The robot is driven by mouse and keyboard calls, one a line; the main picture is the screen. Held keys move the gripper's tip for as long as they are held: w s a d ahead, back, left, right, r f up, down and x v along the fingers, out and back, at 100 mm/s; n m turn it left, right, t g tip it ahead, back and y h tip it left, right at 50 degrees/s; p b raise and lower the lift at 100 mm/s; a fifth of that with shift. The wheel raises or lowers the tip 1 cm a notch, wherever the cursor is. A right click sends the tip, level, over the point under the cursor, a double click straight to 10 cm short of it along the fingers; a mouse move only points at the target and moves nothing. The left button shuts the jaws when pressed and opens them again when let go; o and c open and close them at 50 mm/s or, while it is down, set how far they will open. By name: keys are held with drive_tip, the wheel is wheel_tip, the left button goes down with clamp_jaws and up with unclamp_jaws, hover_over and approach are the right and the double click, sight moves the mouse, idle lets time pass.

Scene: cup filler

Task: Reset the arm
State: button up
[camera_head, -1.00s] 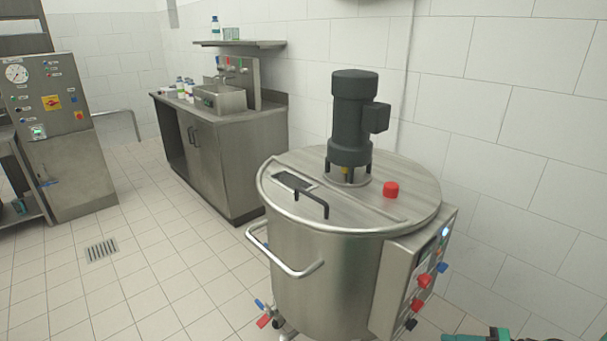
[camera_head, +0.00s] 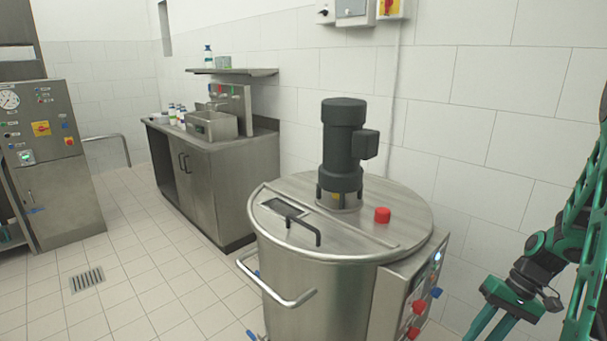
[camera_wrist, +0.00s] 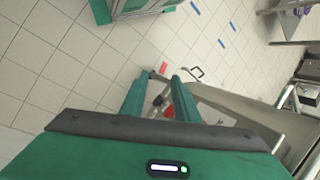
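My gripper (camera_head: 487,330) hangs at the lower right of the head view, with its green fingers pointing down and spread apart. My arm rises above it along the right edge. In the wrist view the two fingers of my gripper (camera_wrist: 160,85) stand apart with nothing held between them. The steel tank (camera_head: 320,285) with a dark motor (camera_head: 343,150) on its lid stands to the left of my gripper. A red handle (camera_wrist: 163,68) shows low down beyond the fingertips in the wrist view.
The tank's control box (camera_head: 400,290) with red and blue knobs faces my gripper. A steel counter with a sink (camera_head: 210,125) stands behind, and a control cabinet (camera_head: 45,150) is at the far left. Tiled floor is clear at the left, around a drain (camera_head: 87,279).

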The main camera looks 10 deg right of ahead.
drive_tip(key=s+a+r+m+h, duration=0.1)
drive_tip(key=s+a+r+h, duration=0.1)
drive_tip(key=s+r, duration=0.5)
drive_tip(key=s+a+r+m+h, duration=0.1)
drive_tip(key=s+a+r+h, duration=0.2)
drive_tip(key=s+r, duration=0.4)
drive_tip(key=shift+s+a+r+t, duration=0.4)
drive_tip(key=shift+a+r, duration=0.3)
drive_tip(key=shift+r, duration=0.85)
